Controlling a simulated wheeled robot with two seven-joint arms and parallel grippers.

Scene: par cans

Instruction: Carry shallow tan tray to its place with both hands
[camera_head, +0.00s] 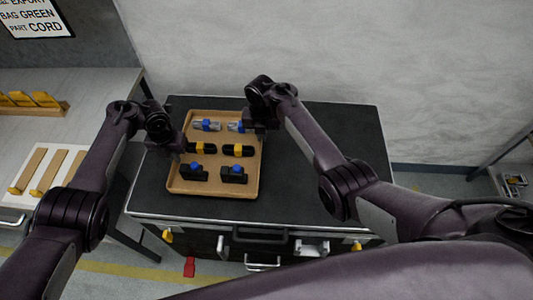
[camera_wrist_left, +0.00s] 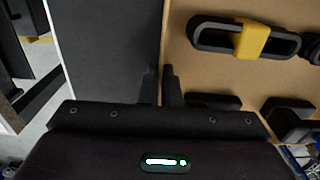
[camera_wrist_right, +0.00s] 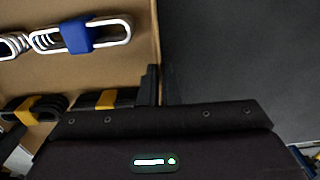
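The shallow tan tray (camera_head: 217,163) is over the dark bench top and holds several bundled cords and black blocks. My left gripper (camera_head: 178,152) is at the tray's left wall. In the left wrist view its fingers (camera_wrist_left: 161,86) are close together, one on each side of the tan wall (camera_wrist_left: 210,75). My right gripper (camera_head: 258,128) is at the tray's right wall. In the right wrist view its fingers (camera_wrist_right: 160,86) also straddle the wall (camera_wrist_right: 100,72) closely. I cannot tell whether the tray rests on the bench or is slightly raised.
The dark bench top (camera_head: 315,190) is clear to the right of the tray. A grey wall (camera_head: 320,50) stands behind. A pale table (camera_head: 90,90) at the left holds yellow-tan racks (camera_head: 32,102) and a white board (camera_head: 45,172). Drawers (camera_head: 260,237) are in the bench front.

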